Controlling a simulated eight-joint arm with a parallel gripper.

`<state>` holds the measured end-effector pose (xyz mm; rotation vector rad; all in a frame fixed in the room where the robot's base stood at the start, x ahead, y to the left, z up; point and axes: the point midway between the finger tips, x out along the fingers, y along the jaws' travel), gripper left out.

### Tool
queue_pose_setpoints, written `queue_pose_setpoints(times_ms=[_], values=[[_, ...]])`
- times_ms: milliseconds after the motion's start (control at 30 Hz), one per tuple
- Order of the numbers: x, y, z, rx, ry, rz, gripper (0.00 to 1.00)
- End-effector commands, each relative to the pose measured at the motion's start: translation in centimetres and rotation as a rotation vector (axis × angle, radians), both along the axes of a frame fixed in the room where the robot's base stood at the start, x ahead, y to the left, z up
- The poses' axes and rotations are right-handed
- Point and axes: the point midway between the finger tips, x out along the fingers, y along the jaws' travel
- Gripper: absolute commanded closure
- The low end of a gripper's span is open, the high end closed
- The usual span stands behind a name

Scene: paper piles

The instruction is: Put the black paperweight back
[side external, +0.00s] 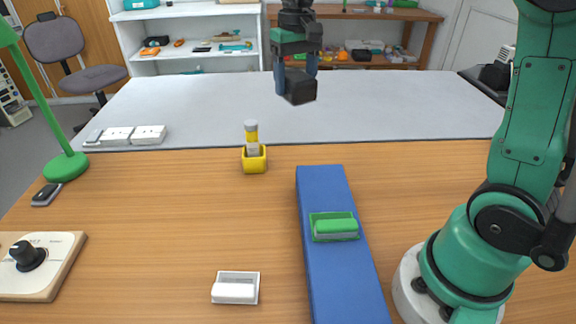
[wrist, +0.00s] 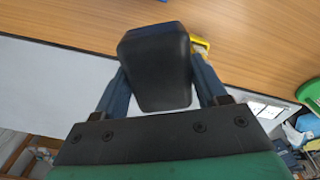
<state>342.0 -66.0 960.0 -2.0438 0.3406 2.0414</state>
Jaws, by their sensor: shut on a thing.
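The black paperweight (side external: 300,87) is a dark block held up in the air above the grey far part of the table in the side view. It fills the middle of the wrist view (wrist: 157,68). My gripper (side external: 296,82) is shut on it, with one blue-grey finger on each side, as the wrist view also shows (wrist: 158,85). The block looks slightly tilted in the side view. No paper pile can be made out clearly in either view.
A yellow holder (side external: 254,160) with a small bottle stands mid-table. A blue slab (side external: 335,205) carries a green tray (side external: 334,227). A white tray (side external: 236,288) is at the front. White blocks (side external: 133,136) lie at the left. A green lamp (side external: 65,166) stands far left. The right middle wood is clear.

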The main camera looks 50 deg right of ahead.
Motion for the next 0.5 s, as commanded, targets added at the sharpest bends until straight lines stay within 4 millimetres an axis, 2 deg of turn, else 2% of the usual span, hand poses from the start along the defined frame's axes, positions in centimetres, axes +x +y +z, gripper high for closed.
queue_pose_setpoints(times_ms=[33, 100, 200, 367, 500], values=[[-0.1, -2.1, 0.4, 0.0, 0.0, -0.096, 0.84], [-0.3, -4.6, 0.9, 0.001, -0.001, -0.218, 0.84], [-0.8, -7.4, 1.4, 0.001, -0.002, -0.356, 0.84], [-1.2, -9.3, 1.1, 0.002, -0.003, -0.454, 0.84], [-1.3, -9.4, -1.6, 0.002, -0.003, -0.459, 0.84]])
